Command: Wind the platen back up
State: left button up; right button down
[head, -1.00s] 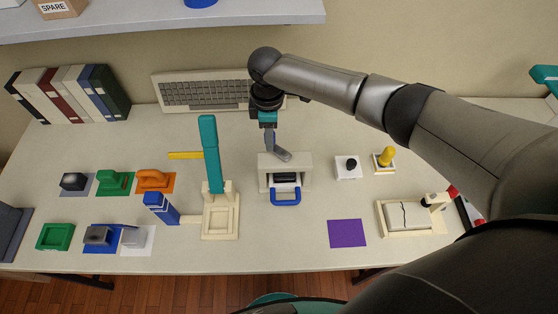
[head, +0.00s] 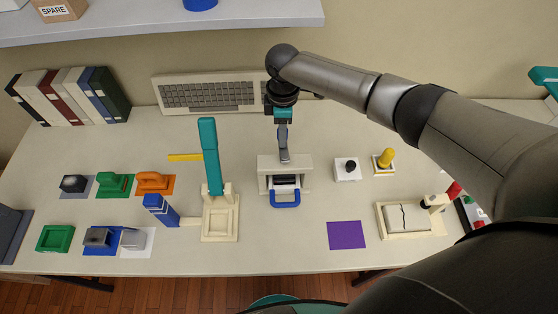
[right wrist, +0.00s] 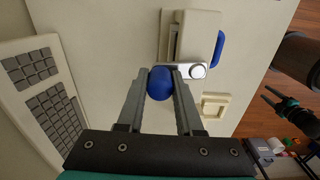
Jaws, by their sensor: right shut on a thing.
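The cream press (head: 302,176) stands mid-table with a blue handle (head: 285,200) at its front. A dark platen (head: 286,181) shows inside its opening; its exact height is hard to tell. A grey metal crank (right wrist: 187,70) sits on top of the press. My right gripper (right wrist: 160,84) is shut on the crank's blue knob (right wrist: 160,78), which shows between its fingers. In the head view, my right gripper (head: 283,140) is above the back of the press and hides the knob. My left gripper (right wrist: 270,98) shows small in the right wrist view, fingers apart and empty.
A teal-levered press (head: 212,175) stands left of the cream press. A white block with a black knob (head: 347,168) and a yellow-knobbed stamp (head: 385,160) are to the right. A keyboard (head: 205,93) lies behind. A purple square (head: 347,234) lies front right.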

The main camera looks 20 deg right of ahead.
jog(key=shift+s+f, duration=0.1)
jog(key=shift+s, duration=0.1)
jog(key=shift+s+d+p, duration=0.4)
jog(key=shift+d+p, duration=0.15)
jog(key=shift+d, duration=0.05)
jog(key=shift+s+d+p, duration=0.4)
jog(key=shift+d+p, duration=0.1)
jog(key=shift+d, duration=0.1)
